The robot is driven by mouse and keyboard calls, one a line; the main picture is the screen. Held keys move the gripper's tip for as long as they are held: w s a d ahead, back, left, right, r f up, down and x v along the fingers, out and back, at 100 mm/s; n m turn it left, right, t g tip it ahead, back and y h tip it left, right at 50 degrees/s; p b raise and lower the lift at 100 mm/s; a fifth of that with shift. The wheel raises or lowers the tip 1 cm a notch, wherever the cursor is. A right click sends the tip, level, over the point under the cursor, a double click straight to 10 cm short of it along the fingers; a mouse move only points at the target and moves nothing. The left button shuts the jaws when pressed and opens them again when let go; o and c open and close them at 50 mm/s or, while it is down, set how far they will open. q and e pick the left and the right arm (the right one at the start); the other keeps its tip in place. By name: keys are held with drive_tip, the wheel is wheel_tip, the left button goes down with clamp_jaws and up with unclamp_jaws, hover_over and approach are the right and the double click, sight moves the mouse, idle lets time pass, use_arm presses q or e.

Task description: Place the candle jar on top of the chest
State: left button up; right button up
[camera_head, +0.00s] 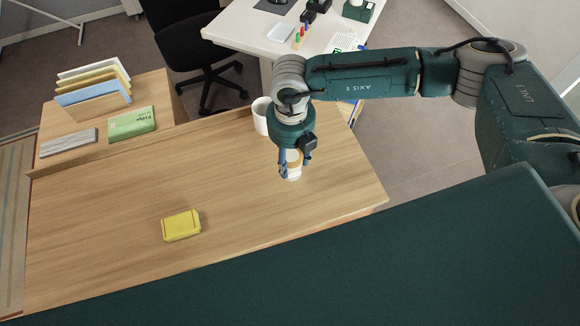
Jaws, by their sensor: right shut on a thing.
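My right gripper (292,157) reaches down over the right part of the wooden top, shut on a small white and tan jar, which looks like the candle jar (293,172). The fingers cover part of the jar. It is upright at or just above the wood; I cannot tell whether it touches. The broad wooden top (120,240) below looks like the top of the chest, though its front is hidden. My left gripper is not in view.
A yellow block (181,225) lies on the wooden top. A white cup (261,115) stands close behind my right gripper. A green book (132,123), a grey item (68,142) and upright files (95,85) sit at the back left. The left and middle wood is mostly clear.

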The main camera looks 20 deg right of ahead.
sight(291, 172)
wheel_tip(291, 172, down, 6)
drive_tip(key=shift+f+p, duration=0.15)
drive_tip(key=shift+p, duration=0.4)
drive_tip(key=shift+w+f, duration=0.1)
drive_tip(key=shift+f, duration=0.25)
drive_tip(key=shift+f, duration=0.15)
drive_tip(key=o, duration=1.5)
drive_tip(key=shift+c, duration=0.2)
